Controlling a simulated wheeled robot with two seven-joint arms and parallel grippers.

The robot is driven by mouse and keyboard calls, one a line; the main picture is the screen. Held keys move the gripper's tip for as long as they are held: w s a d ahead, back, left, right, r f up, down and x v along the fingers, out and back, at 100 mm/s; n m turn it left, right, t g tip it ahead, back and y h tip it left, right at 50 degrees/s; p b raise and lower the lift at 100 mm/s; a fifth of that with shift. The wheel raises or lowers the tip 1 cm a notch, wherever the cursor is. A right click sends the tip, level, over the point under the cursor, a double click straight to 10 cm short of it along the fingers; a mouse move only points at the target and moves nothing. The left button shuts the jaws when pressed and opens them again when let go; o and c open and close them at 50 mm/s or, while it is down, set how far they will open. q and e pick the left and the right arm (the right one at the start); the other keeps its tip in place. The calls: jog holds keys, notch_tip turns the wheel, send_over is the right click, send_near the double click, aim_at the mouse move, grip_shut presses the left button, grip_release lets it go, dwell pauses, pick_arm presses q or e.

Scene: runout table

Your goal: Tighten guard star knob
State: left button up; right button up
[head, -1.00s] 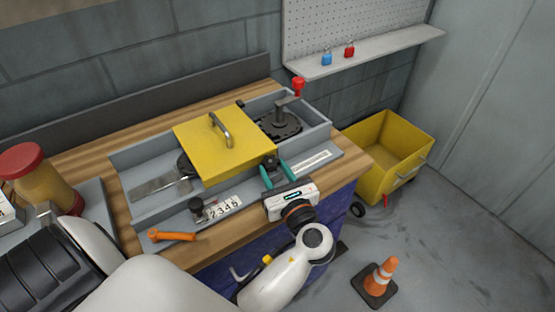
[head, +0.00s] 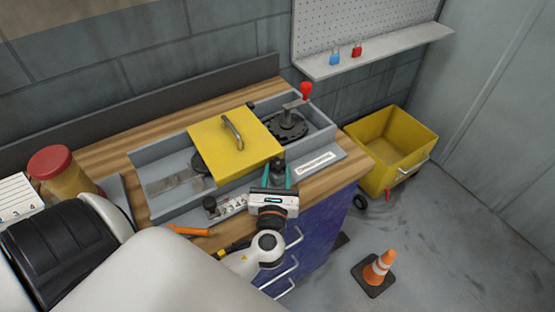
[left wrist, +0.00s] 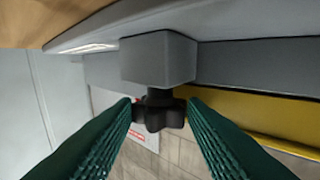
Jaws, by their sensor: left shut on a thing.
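The yellow guard (head: 228,155) with a grey handle sits across the grey machine bed on the bench. The black star knob (left wrist: 158,116) shows in the left wrist view, on a short dark stem below a grey block (left wrist: 157,58). My left gripper (head: 278,171) is at the guard's front right corner, its teal fingers pointing towards the back. In the left wrist view its fingers (left wrist: 159,108) are shut on the knob, one on each side. In the head view the knob is mostly hidden by the gripper. My right gripper is not in view.
A dark indexing plate with a red-knobbed crank (head: 305,92) stands right of the guard. A jar (head: 62,172) is at left. A yellow bin (head: 400,150) and a cone (head: 379,268) stand on the floor.

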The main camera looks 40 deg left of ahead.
pick_arm(q)
jog(key=shift+r, duration=0.1)
jog(key=o, duration=1)
jog(key=shift+c, duration=0.2)
jog(key=b+v, duration=0.3)
jog(key=v, duration=0.9)
